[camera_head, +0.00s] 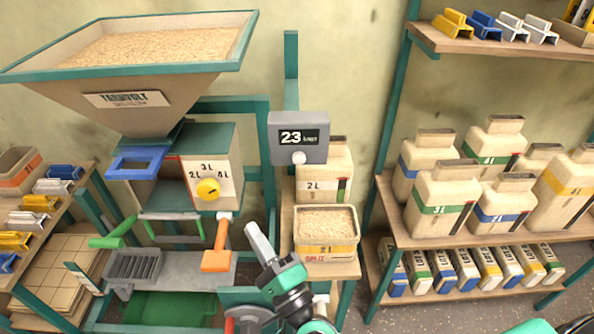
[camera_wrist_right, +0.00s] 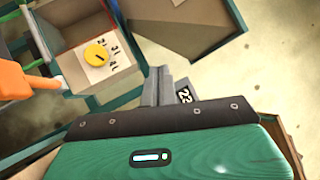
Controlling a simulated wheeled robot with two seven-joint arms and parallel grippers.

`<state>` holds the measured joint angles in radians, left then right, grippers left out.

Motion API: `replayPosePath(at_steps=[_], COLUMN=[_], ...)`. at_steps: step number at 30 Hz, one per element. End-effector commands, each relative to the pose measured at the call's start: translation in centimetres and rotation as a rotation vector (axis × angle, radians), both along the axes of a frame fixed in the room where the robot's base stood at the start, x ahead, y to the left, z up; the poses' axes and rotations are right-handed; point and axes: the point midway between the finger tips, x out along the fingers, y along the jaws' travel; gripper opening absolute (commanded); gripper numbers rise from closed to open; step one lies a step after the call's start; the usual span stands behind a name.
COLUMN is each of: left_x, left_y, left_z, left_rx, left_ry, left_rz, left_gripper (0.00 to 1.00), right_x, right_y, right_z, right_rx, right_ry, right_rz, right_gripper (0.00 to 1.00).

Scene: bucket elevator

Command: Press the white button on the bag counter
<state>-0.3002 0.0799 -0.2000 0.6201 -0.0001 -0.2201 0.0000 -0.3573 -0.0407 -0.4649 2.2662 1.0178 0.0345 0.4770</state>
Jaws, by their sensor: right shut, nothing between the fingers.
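The bag counter (camera_head: 300,126) is a grey box on the green post, its black display reading 23. The white button (camera_head: 299,158) is a small round knob at its lower edge. My right gripper (camera_head: 251,230) is shut and empty, below and left of the button and apart from it in the head view. In the right wrist view the shut fingers (camera_wrist_right: 157,84) cover part of the counter; a piece of its display (camera_wrist_right: 184,94) shows beside them, and the button is hidden. My left gripper is not in view.
A grain-filled box (camera_head: 325,258) and a 2L container stand just right of my right gripper. An orange handle (camera_head: 217,258) and a hopper box with a yellow knob (camera_head: 208,188) are on its left. Shelves with containers (camera_head: 447,208) stand further right.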

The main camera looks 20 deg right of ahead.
Motion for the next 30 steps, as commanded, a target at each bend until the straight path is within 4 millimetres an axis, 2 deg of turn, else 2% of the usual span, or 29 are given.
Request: replayPosePath(at_steps=[3, 6, 10, 15, 21, 30], left_x=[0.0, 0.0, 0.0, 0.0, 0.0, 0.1], left_y=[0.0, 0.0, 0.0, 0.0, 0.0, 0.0], left_z=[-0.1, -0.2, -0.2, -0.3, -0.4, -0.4], left_rx=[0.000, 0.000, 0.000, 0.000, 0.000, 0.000], left_ry=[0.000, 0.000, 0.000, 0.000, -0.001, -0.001], left_rz=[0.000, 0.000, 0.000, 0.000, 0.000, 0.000], left_gripper=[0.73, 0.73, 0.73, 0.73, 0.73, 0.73], right_x=[0.1, 0.2, 0.3, 0.2, 0.0, -0.1], right_y=[-1.6, -3.1, -4.8, -6.1, -6.3, -6.2], right_z=[2.6, 3.8, 4.3, 3.4, 2.0, 1.4], right_rx=[0.269, 0.497, 0.785, 1.108, 1.336, 1.408], right_ry=[-0.007, 0.008, 0.047, 0.127, 0.211, 0.244], right_rz=[-0.046, -0.082, -0.129, -0.186, -0.236, -0.256], right_gripper=[0.00, 0.00, 0.00, 0.00, 0.00, 0.00])
